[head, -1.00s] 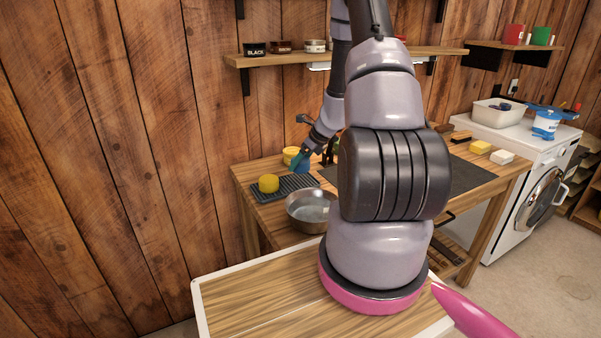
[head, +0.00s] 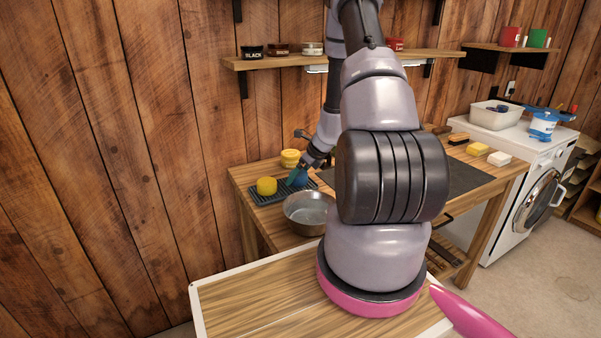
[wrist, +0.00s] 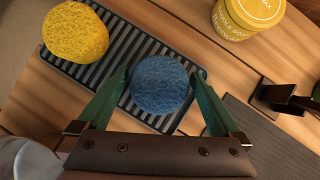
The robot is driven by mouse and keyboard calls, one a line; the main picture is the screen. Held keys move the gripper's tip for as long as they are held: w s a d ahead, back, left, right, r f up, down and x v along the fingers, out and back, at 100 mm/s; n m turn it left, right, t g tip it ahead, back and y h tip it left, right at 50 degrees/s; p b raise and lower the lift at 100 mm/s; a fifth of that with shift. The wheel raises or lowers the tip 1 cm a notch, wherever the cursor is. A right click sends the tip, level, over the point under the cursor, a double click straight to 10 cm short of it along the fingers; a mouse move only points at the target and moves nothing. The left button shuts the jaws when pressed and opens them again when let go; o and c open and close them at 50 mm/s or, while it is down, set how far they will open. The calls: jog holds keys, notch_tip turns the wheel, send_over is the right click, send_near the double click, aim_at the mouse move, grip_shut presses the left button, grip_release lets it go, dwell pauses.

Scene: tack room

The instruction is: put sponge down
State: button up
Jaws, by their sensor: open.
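A round blue sponge (wrist: 160,84) rests on the dark ridged rack (wrist: 108,62), at the end away from a yellow sponge (wrist: 75,32). My gripper (wrist: 161,74) is open, with one green finger on each side of the blue sponge. The fingers are very close to its sides; whether one still touches it I cannot tell. In the head view my gripper (head: 303,172) is low over the right part of the rack (head: 280,195), with the blue sponge (head: 297,180) partly hidden by it. The yellow sponge (head: 266,186) sits on the left part.
A metal bowl (head: 309,209) stands just in front of the rack. A yellow tin (head: 290,158) stands behind it. A tap (wrist: 277,95) and dark mat (wrist: 255,135) are to the right. A wall shelf (head: 270,62) with tins hangs above the wooden table (head: 240,180).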

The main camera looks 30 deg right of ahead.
jog(key=v, duration=1.2)
jog(key=s+a+r+n+y, duration=0.1)
jog(key=s+a+r+n, duration=0.2)
jog(key=a+r+n, duration=0.6)
jog(key=s+a+r+n, duration=0.2)
jog(key=a+r+n, duration=0.35)
jog(key=r, duration=0.85)
jog(key=s+a+r+n+h, duration=0.1)
jog(key=s+a+r+n, duration=0.1)
jog(key=s+r+n, duration=0.3)
jog(key=s+a+r+n+t+h, duration=0.1)
jog(key=s+r+n, duration=0.3)
jog(key=s, duration=0.7)
jog(key=a+n, duration=0.1)
jog(key=n, duration=0.1)
jog(key=shift+s+r+n, duration=0.2)
jog(key=shift+r+n, duration=0.15)
jog(key=shift+r, duration=0.05)
grip_shut()
